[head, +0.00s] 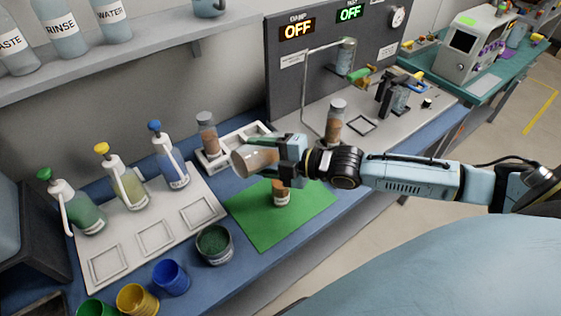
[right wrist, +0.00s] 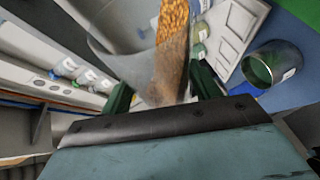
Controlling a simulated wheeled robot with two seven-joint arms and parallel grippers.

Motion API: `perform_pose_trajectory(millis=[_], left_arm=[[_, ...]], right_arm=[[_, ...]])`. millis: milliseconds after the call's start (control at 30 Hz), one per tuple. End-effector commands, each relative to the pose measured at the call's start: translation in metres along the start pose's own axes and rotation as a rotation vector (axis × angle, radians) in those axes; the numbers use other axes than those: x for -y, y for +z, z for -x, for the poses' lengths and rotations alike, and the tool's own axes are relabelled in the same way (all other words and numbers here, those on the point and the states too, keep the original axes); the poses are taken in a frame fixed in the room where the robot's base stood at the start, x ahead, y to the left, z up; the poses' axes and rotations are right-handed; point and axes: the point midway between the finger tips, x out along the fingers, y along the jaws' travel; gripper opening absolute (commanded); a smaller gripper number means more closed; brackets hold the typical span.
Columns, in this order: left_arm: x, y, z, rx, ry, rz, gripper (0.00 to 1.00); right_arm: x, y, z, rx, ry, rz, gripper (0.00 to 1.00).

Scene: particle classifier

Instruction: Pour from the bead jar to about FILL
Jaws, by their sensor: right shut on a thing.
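My right gripper (head: 292,156) is shut on the bead jar (head: 256,160), a clear jar with orange-brown beads. The jar lies tipped well over, its far end pointing left, above the green mat (head: 250,222). In the right wrist view the beads (right wrist: 172,45) lie along the clear jar between the fingers. A small container with brown contents (head: 281,196) stands on the mat below the gripper, partly hidden by it. No stream of falling beads is clear, and I cannot make out a FILL mark. My left gripper is out of view.
A dark cup of green grains (head: 214,243) stands left of the mat. Bead-filled jars stand in the white tray (head: 222,152) and by the grey panel (head: 335,120). Pump bottles (head: 170,158) and coloured cups (head: 171,276) are at left. The mat's front is clear.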

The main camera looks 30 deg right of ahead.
Motion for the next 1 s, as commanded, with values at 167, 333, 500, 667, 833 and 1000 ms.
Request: perform_pose_trajectory(millis=[167, 333, 500, 667, 833, 1000], left_arm=[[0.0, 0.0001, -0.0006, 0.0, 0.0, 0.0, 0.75], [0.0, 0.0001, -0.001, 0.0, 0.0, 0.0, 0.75], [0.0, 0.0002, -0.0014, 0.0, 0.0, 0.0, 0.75], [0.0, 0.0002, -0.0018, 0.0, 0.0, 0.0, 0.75], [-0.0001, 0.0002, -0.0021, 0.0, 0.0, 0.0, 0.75], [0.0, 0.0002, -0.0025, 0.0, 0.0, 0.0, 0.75]], right_arm=[[-0.0012, 0.0003, 0.0003, -0.003, 0.005, -0.007, 0.29], [-0.0016, 0.0005, 0.0006, -0.005, 0.007, -0.014, 0.29], [-0.0019, 0.0008, 0.0009, -0.007, 0.009, -0.02, 0.29], [-0.0024, 0.0011, 0.0012, -0.01, 0.012, -0.026, 0.29], [-0.0028, 0.0013, 0.0015, -0.012, 0.015, -0.033, 0.29], [-0.0033, 0.0014, 0.0017, -0.014, 0.018, -0.04, 0.29]])
